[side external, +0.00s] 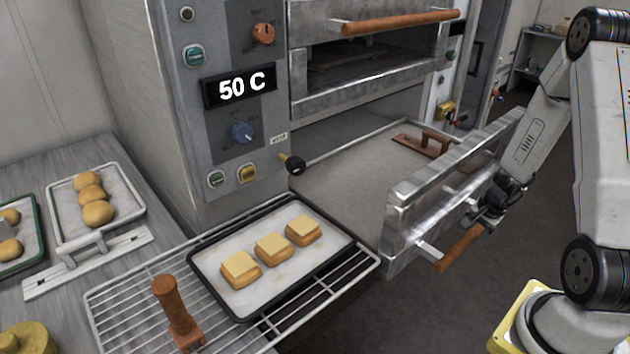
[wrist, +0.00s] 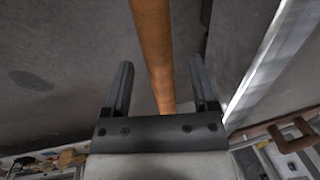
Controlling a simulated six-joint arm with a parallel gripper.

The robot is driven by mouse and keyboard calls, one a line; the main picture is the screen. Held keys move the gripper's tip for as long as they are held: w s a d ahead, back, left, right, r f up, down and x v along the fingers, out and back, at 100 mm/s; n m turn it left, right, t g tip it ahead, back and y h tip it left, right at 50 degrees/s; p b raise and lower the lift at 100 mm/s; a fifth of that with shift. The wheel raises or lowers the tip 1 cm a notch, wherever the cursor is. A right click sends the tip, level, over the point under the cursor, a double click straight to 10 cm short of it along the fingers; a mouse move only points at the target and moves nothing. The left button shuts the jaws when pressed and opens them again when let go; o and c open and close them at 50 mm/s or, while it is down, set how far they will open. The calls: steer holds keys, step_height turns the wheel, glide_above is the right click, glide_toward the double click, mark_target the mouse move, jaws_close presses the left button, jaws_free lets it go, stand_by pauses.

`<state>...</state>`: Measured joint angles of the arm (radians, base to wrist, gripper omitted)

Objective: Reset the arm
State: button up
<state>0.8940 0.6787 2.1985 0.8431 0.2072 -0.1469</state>
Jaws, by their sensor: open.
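My gripper (side external: 487,218) is at the right end of the wooden bar handle (side external: 460,247) on the lowered lower oven door (side external: 440,205). In the wrist view my gripper (wrist: 162,80) has its two dark fingers spread wide. The wooden handle (wrist: 154,50) runs between them in the picture, with a gap on each side. I cannot tell how deep the handle sits between the fingers. My jaws hold nothing.
A wooden-handled tool (side external: 172,305) stands there. The upper oven door has another wooden handle (side external: 400,21). Buns (side external: 92,196) lie left.

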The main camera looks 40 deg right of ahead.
steer(key=shift+s+r, duration=0.65)
steer(key=shift+r, duration=2.5)
steer(key=shift+w+f, duration=0.25)
steer(key=shift+f, duration=1.05)
steer(key=shift+w+f, duration=0.25)
steer(key=shift+f, duration=1)
steer(key=shift+w+f, duration=0.25)
steer(key=shift+f, duration=1.05)
